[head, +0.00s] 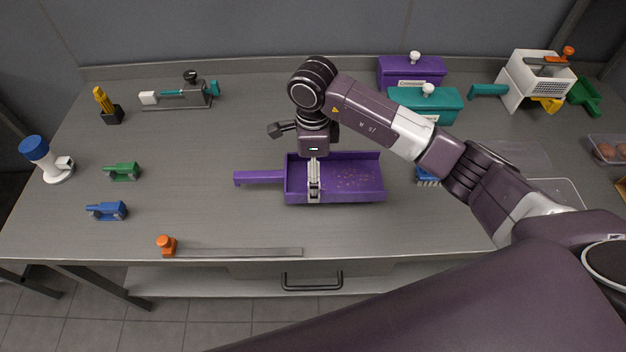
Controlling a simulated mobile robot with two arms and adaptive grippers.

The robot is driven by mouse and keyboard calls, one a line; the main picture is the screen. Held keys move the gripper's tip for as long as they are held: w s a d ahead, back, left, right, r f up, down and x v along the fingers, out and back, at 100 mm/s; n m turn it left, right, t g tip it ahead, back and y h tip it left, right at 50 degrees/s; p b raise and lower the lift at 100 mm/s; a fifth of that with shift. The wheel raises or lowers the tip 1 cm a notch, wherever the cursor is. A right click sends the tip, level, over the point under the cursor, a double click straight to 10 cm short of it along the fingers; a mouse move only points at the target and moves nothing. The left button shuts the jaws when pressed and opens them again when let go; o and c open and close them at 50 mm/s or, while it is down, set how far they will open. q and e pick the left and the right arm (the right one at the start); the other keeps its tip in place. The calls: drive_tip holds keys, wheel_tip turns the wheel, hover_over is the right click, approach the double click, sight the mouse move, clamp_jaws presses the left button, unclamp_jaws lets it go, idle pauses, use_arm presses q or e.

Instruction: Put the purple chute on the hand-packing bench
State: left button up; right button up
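The purple chute (345,190) is a shallow open tray with a long handle pointing left. Small crumbs lie on its floor. It appears to rest level on the grey worktop (210,222), in the middle; I cannot tell whether this is the hand-packing bench. My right gripper (314,198) comes down over the left part of the chute, its silver fingers overlapping the floor and near wall. The fingers look close together, but whether they pinch the wall is not clear. My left gripper is not in view.
Purple (410,71) and teal (437,102) lidded boxes stand behind. A white hopper (540,77) is at the back right. A blue brush (427,177) lies right of the chute. A metal strip with an orange knob (240,252) lies along the front edge. Clear worktop is left of the chute.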

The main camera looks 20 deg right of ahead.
wheel_tip(320, 180, down, 4)
drive_tip(key=shift+p, duration=0.4)
drive_tip(key=shift+f, duration=0.2)
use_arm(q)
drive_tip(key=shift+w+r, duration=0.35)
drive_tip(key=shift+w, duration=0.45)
use_arm(e)
drive_tip(key=shift+f, duration=0.1)
drive_tip(key=o, duration=1.1)
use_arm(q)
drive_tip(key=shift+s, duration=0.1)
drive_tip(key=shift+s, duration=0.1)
